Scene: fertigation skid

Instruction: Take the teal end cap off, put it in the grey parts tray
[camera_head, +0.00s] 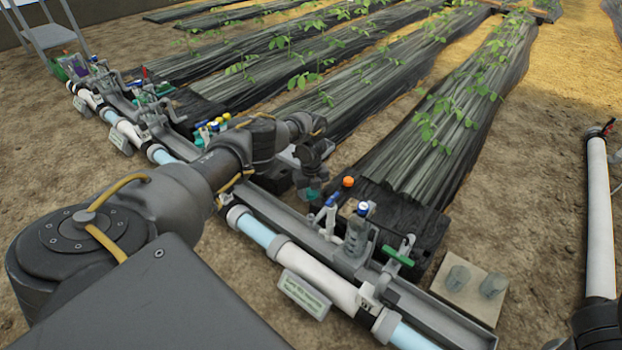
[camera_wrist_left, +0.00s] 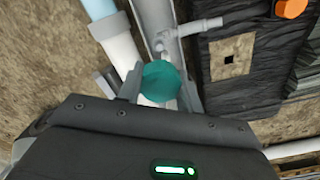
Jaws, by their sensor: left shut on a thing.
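The teal end cap (camera_wrist_left: 161,82) sits between the two fingers of my left gripper (camera_wrist_left: 160,92) in the left wrist view. The fingers are shut on it from both sides. In the head view my left gripper (camera_head: 311,182) points down over the skid's pipe run, and a small bit of teal shows at its tips. Whether the cap still touches a pipe end behind it is hidden. I cannot clearly make out the grey parts tray in either view. My right gripper is not in view.
A white and pale-blue pipe (camera_head: 318,282) runs along a grey channel (camera_head: 440,312). Fittings with blue caps (camera_head: 362,208), an orange knob (camera_head: 348,182) and a green-handled valve (camera_head: 398,256) stand close by. A beige board (camera_head: 458,298) holds two grey cylinders at right.

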